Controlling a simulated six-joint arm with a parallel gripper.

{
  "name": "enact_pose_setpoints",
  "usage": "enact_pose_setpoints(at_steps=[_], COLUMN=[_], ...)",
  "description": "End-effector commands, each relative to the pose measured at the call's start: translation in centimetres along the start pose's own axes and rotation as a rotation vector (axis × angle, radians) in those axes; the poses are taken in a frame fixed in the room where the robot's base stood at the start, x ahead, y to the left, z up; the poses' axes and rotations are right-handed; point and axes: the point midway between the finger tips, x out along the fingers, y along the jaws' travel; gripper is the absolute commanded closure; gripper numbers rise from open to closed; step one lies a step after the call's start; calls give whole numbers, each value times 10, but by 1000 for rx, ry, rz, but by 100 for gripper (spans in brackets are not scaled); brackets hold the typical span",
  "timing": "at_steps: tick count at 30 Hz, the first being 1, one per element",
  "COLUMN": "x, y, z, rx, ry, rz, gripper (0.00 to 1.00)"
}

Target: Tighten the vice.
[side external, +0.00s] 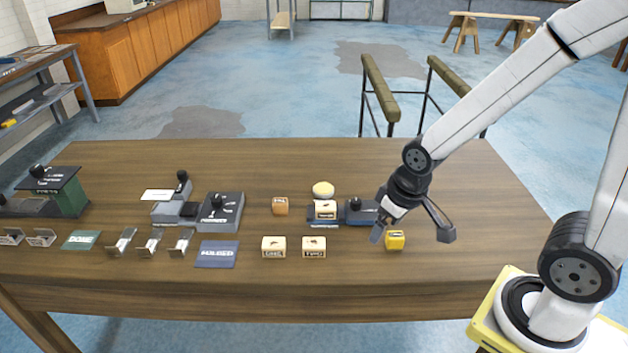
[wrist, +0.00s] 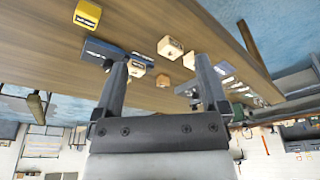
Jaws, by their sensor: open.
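The vice (side external: 366,214) is a low blue-grey tool with a black knob (side external: 354,204), right of centre on the table. A light wooden block (side external: 326,209) with a dark label sits at its left end; I cannot tell how tightly it is held. My gripper (side external: 411,234) is open and empty, just right of the vice and above the table, fingers pointing down. A yellow block (side external: 395,240) shows between the fingers in the side view. In the wrist view the blue vice (wrist: 103,50) lies partly behind the left finger, with the yellow block (wrist: 88,14) beyond.
Two labelled wooden blocks (side external: 273,246) (side external: 314,246) stand in front of the vice. A small brown block (side external: 280,206) and a pale round piece (side external: 323,188) are nearby. A dark blue mat (side external: 217,254), metal brackets (side external: 151,241) and other devices fill the left. The table's right end is clear.

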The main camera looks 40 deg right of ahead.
Motion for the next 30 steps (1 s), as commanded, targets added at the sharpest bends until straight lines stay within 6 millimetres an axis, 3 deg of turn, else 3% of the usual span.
enact_pose_setpoints(at_steps=[5,6,7,14,20,30], x=[0,0,0,3,13,48], y=[0,0,0,5,20,70], z=[0,0,0,-12,-44,-113], rx=[0,0,0,1,2,2], ry=[0,0,0,-10,-42,-119], rz=[0,0,0,3,11,20], gripper=[7,16,19,19,19,19])
